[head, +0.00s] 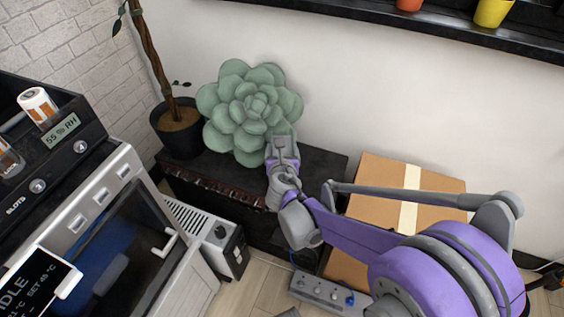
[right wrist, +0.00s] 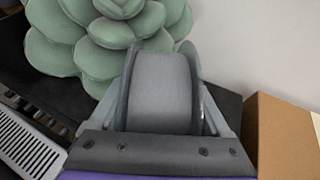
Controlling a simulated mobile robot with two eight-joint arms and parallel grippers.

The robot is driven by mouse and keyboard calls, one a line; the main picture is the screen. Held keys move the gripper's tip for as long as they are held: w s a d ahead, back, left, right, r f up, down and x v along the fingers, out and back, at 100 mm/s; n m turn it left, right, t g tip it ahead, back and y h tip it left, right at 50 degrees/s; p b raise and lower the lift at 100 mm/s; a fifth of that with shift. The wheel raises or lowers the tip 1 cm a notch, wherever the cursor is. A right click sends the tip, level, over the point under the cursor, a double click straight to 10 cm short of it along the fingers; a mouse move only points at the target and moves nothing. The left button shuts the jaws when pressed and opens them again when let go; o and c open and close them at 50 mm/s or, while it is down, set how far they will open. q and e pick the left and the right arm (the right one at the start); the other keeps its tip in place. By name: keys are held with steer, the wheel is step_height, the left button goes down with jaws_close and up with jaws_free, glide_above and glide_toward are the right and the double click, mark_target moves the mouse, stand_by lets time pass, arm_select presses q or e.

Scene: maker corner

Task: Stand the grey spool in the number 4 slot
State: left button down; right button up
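The grey spool (right wrist: 160,88) sits between the two fingers of my right gripper (right wrist: 162,100) in the right wrist view, its broad curved face towards the camera. In the head view my right gripper (head: 283,150) is raised in front of the green succulent cushion, and the spool is hard to make out there. The black slot box (head: 60,165) is at the far left on a white machine, well away from that gripper. Its front has round number badges; the farther badge (head: 82,145) looks like a 4, the nearer (head: 38,187) like a 3. My left gripper is out of view.
An orange-and-white spool (head: 38,105) stands on the slot box, beside a "55 %RH" display (head: 61,131). A green succulent cushion (head: 250,110) and potted plant (head: 178,130) stand behind. A cardboard box (head: 380,180) is at right, a power strip (head: 328,291) on the floor.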

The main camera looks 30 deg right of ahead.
jaws_close()
